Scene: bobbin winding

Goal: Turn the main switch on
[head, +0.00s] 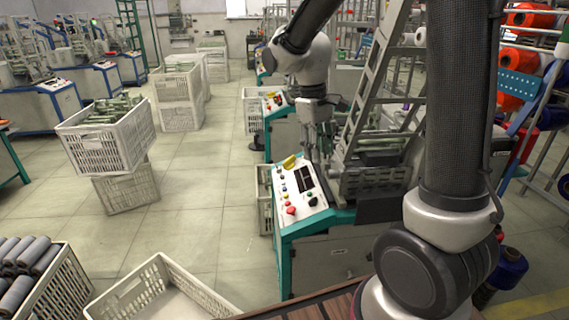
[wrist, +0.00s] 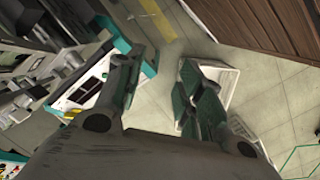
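The control panel (head: 308,200) is a white sloped face on the green-and-grey winding machine, with a dark display and several coloured buttons. A yellow knob (head: 290,161), which may be the main switch, stands at the panel's far edge; whether it is on or off cannot be told. My gripper (head: 318,158) points down close to the panel's far right side, apart from the knob as far as I can tell. In the wrist view my gripper (wrist: 160,72) has its two fingers spread, with only floor between them. The panel (wrist: 82,88) lies left of the fingers there.
A grey metal frame (head: 372,85) rises right of my gripper. A red button (head: 291,210) sits on the panel's near part. White crates (head: 105,140) stand on the left, and an empty crate (head: 160,290) is in front. The tiled floor between is clear.

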